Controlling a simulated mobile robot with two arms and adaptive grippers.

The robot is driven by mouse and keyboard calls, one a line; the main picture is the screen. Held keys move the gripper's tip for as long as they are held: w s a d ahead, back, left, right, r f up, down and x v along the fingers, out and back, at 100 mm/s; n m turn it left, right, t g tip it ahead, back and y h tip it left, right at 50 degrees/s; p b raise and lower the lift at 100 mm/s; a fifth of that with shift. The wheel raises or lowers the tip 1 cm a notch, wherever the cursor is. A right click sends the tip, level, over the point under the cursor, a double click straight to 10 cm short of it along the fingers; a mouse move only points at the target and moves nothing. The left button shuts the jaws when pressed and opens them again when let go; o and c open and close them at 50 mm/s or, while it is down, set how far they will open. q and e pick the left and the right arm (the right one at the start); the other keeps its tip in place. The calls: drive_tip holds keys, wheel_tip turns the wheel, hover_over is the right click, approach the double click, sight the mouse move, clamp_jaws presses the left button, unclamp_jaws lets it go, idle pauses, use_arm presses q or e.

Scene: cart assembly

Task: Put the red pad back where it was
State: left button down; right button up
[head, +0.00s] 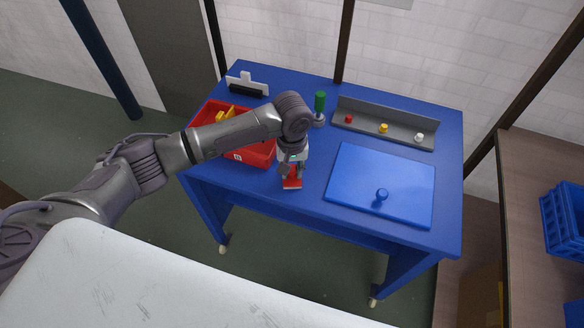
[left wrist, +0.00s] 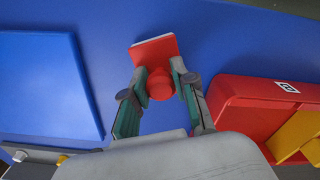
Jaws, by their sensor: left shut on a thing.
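The red pad (head: 292,184) is a small red plate with a pale edge, at the front of the blue cart top, between the red bin and the blue panel. In the left wrist view the red pad (left wrist: 152,50) has a round red knob on it. My left gripper (head: 291,174) points down and is shut on this knob; in the left wrist view its fingers (left wrist: 158,78) stand on either side of it. I cannot tell whether the pad touches the cart top or hangs just above it. My right gripper is not in view.
The red bin (head: 247,153) with yellow parts stands left of the gripper. A blue panel with a knob (head: 410,180) lies to the right. A grey rack (head: 385,131) with red, yellow and white knobs and a green-handled tool (head: 320,103) stand behind.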

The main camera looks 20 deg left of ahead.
use_arm(q)
drive_tip(key=shift+f, duration=0.1)
drive_tip(key=c, duration=0.9)
unclamp_jaws()
wheel_tip(320, 180, up, 12)
drive_tip(key=shift+s+r, duration=0.1)
drive_tip(key=shift+r, duration=0.1)
drive_tip(key=shift+d+f, duration=0.1)
